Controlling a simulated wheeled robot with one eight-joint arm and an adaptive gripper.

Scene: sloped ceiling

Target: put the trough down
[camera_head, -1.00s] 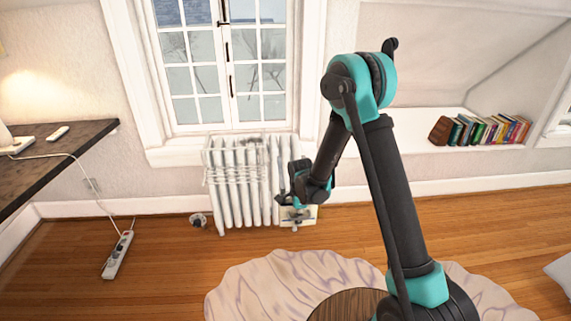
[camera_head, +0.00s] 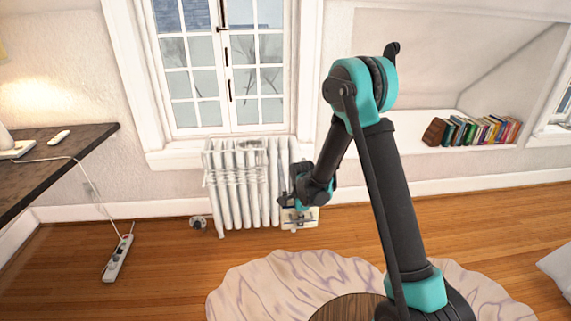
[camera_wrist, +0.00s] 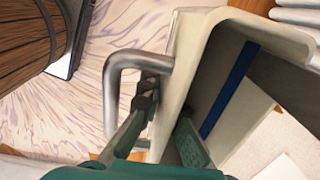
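The trough (camera_head: 309,214) is a cream box-like piece in the head view, low beside the radiator's right end. In the wrist view the trough (camera_wrist: 186,62) is large and close, with a blue stripe inside and a bent metal handle (camera_wrist: 112,90) on its side. My gripper (camera_wrist: 165,110) has one finger at the handle on the outer side and the other, green-padded, inside the wall. It appears shut on the trough. In the head view my gripper (camera_head: 297,203) is above the trough and hides part of it. I cannot tell whether the trough touches the floor.
A white radiator (camera_head: 240,185) stands under the window, close to the trough. A pale rug (camera_head: 255,285) with a round wooden piece (camera_head: 345,306) lies nearer me. A power strip (camera_head: 118,258) is on the floor at left. Wood floor (camera_head: 400,225) is clear to the right.

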